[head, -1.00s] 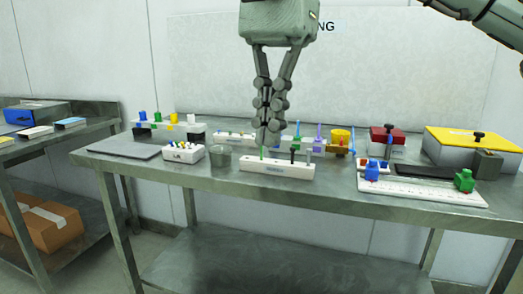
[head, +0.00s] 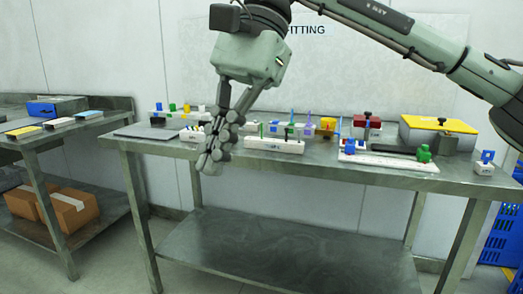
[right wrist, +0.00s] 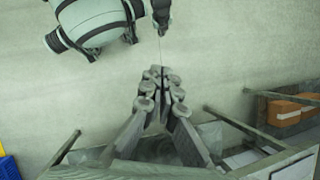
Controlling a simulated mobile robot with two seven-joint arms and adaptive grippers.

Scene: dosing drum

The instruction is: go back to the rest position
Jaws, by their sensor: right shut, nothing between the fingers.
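My right gripper (head: 212,162) hangs in front of the workbench (head: 330,172) in the head view, left of the bench's middle. Its fingers are shut with nothing between them and point down and to the left. It also shows shut and empty in the right wrist view (right wrist: 164,78). The right arm comes in from the upper right. The gripper hides part of a white block and whatever stands behind it. My left gripper is not in view.
The bench holds white racks (head: 274,144) with coloured pieces, a long white tray (head: 388,162), a yellow-lidded box (head: 438,124) and a dark plate (head: 146,133). A side table (head: 40,137) stands left, with cardboard boxes (head: 72,212) below. Blue crates (head: 502,238) stand at right.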

